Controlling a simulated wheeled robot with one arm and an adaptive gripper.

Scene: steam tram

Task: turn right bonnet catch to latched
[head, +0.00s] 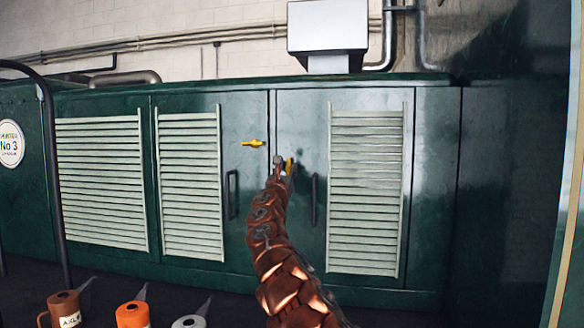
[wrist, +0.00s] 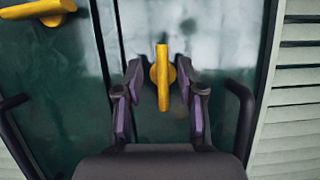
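The right bonnet catch (wrist: 163,75) is a yellow lever on a round yellow base on the green right door. Its lever stands upright in the wrist view. It also shows in the head view (head: 289,166), partly hidden by my gripper. My gripper (wrist: 159,68) is open, with one finger on each side of the lever and a visible gap on both sides. In the head view my gripper (head: 280,163) is at the right door, close to the catch.
A second yellow catch (head: 253,142) lies level on the left door; it also shows in the wrist view (wrist: 38,9). Dark door handles (head: 232,194) (head: 314,199) stand out below. Pale louvres (head: 367,190) flank the doors. Oil cans (head: 132,314) stand at the lower left.

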